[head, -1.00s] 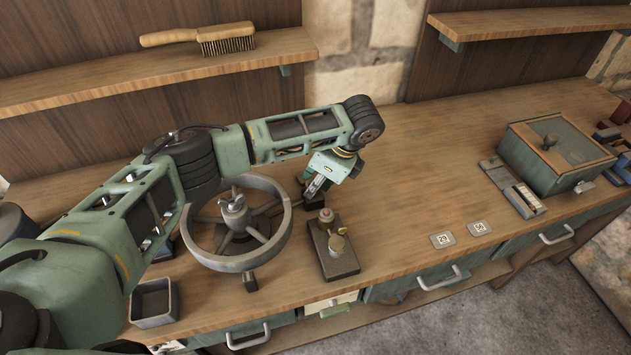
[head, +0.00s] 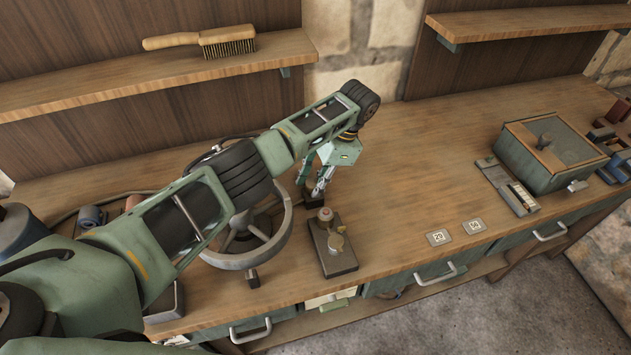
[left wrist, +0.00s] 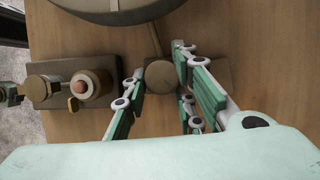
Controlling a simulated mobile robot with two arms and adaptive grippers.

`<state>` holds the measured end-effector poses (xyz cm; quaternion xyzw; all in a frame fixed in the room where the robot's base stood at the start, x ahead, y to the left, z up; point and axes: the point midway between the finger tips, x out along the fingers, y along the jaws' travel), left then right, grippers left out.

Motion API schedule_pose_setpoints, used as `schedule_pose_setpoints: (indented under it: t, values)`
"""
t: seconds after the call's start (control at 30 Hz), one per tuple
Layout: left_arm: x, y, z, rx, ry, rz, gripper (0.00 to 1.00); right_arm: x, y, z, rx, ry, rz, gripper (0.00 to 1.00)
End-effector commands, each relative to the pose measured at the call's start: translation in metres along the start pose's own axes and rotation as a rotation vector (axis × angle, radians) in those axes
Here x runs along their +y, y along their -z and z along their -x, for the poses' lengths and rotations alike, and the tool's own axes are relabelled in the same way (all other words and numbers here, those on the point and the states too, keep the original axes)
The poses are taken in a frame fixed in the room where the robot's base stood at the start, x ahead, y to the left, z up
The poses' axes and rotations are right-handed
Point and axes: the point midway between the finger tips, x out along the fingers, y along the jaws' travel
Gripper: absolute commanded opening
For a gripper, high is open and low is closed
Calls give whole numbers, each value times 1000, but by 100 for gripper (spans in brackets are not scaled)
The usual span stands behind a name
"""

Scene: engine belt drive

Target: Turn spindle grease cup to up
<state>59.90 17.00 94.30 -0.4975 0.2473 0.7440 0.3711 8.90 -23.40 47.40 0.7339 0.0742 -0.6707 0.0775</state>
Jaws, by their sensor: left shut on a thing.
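A round brown cap (left wrist: 160,75) sits on a small brown block (left wrist: 213,77) in the left wrist view; I take it for the spindle grease cup. A thin rod runs from it towards the large grey wheel (head: 283,241). My left gripper (left wrist: 158,70) has its fingers on either side of the cap and is shut on it. My right gripper is not in view.
A dark base plate (head: 341,262) with a red-topped post and a brass knob stands just in front of my left gripper. A lidded grey box (head: 520,165) stands farther right. The bench middle is clear.

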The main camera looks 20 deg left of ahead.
Motion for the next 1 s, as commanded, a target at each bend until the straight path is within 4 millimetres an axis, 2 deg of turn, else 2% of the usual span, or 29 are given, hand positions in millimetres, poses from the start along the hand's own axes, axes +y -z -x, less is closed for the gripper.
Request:
schedule_pose_setpoints:
  t: [0.03,0.73,0.77,0.9,1.0]
  values:
    - [6,1,-5,-9,-25,13,0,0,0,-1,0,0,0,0]
    - [6,1,-5,-9,-50,75,0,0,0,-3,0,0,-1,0]
    - [6,1,-5,-9,-50,74,27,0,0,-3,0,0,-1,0]
    - [5,1,-4,-8,-48,75,39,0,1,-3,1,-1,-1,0]
    - [4,0,-4,-7,-45,77,39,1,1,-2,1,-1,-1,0]
